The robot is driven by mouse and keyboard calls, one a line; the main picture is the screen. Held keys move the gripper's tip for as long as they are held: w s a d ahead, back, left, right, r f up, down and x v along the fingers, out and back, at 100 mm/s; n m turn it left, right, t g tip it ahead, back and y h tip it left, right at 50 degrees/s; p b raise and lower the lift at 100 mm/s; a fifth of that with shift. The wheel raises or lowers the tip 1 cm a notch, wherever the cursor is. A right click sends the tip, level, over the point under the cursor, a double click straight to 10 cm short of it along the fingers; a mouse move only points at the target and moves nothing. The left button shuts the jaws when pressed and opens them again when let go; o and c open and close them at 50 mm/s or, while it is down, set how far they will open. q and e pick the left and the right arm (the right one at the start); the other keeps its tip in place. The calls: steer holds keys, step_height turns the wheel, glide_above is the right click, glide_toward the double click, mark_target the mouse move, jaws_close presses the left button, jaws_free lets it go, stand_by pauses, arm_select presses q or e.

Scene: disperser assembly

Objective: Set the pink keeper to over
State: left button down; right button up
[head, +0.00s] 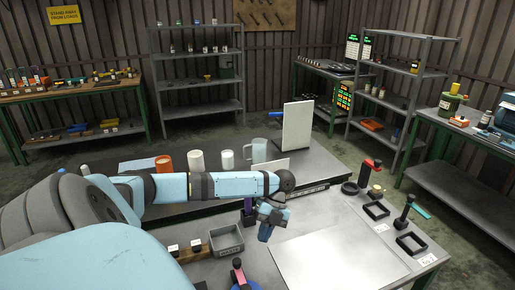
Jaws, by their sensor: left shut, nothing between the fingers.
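A small pink part with a dark knob, which looks like the pink keeper (239,275), stands at the bottom edge of the head view. A blue piece shows at its foot, and its lower end is cut off by the frame, so I cannot tell its setting. My left gripper (264,234) is shut and empty, pointing down over the table, above and to the right of the pink part and apart from it. A purple part with a dark top (248,212) stands just left of the gripper, partly hidden by it. My right gripper is not in view.
A grey bin (226,240) lies left of the gripper. A pale flat sheet (335,258) covers the table's middle right. Black square frames (377,210), a red clamp (371,168) and a black upright clamp (405,212) stand at right. Cups (196,160) and an upright white board (297,125) stand behind.

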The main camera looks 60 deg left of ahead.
arm_select(q)
steer(key=shift+v, duration=1.05)
